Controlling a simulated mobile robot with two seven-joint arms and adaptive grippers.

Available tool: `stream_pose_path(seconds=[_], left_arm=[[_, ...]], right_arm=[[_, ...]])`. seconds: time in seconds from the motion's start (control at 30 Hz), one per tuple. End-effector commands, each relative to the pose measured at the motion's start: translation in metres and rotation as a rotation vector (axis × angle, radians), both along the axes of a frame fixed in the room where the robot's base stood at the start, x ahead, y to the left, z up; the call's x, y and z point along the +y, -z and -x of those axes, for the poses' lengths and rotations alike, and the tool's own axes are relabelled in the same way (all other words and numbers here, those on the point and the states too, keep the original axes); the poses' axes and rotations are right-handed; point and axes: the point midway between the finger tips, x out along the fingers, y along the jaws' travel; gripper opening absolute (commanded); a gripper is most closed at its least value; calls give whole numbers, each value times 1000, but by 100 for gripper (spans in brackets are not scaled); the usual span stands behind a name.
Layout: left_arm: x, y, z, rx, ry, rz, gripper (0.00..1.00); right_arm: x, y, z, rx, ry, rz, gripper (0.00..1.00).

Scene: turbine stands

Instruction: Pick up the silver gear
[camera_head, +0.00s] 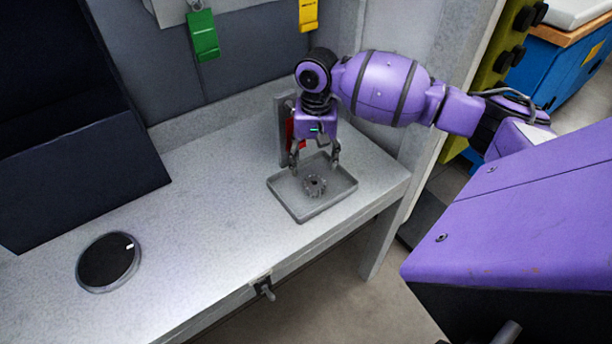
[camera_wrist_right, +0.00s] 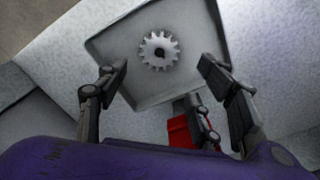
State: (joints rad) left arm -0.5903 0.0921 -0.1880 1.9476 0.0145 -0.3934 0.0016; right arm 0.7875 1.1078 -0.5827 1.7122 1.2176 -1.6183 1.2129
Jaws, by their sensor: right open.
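The silver gear (camera_head: 315,186) lies flat in a shallow grey square tray (camera_head: 323,212) on the workbench. It also shows in the right wrist view (camera_wrist_right: 158,51), toothed, with a dark centre hole, ahead of the fingertips. My right gripper (camera_head: 316,168) points down over the tray's back part, its fingers spread and empty. In the right wrist view the two open fingers (camera_wrist_right: 163,66) stand either side of the gear's line, apart from it. My left gripper is not in view.
A red object (camera_head: 300,128) on an upright grey bracket (camera_head: 283,130) stands close behind my right gripper. A round black disc (camera_head: 108,261) lies at the bench's left. Green (camera_head: 203,36) and yellow (camera_head: 308,14) tags hang on the back wall. The bench's middle is clear.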

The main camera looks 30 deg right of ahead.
Motion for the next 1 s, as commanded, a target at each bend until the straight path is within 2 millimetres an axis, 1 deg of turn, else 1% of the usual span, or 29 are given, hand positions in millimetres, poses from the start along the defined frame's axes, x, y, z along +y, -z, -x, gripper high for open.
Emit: stream_pose_path(seconds=[0.03, 0.3, 0.43, 0.5, 0.6, 0.8, 0.87, 1.0], left_arm=[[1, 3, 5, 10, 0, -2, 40], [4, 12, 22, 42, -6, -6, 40], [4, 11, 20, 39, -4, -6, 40], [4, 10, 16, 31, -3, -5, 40], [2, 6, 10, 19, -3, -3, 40], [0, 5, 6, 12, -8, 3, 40], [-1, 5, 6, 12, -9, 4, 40], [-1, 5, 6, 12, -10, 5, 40]], right_arm=[[0, 8, 2, 6, 1, 0, 61], [0, 40, 2, 5, 1, 0, 61], [-1, 60, 2, 4, 0, 1, 61], [-1, 68, 2, 2, 0, 1, 61], [-1, 73, 2, 2, -1, 1, 61], [-1, 73, 2, 1, -1, 1, 61], [-1, 73, 2, 1, -1, 1, 55], [-1, 73, 2, 1, -1, 1, 36]])
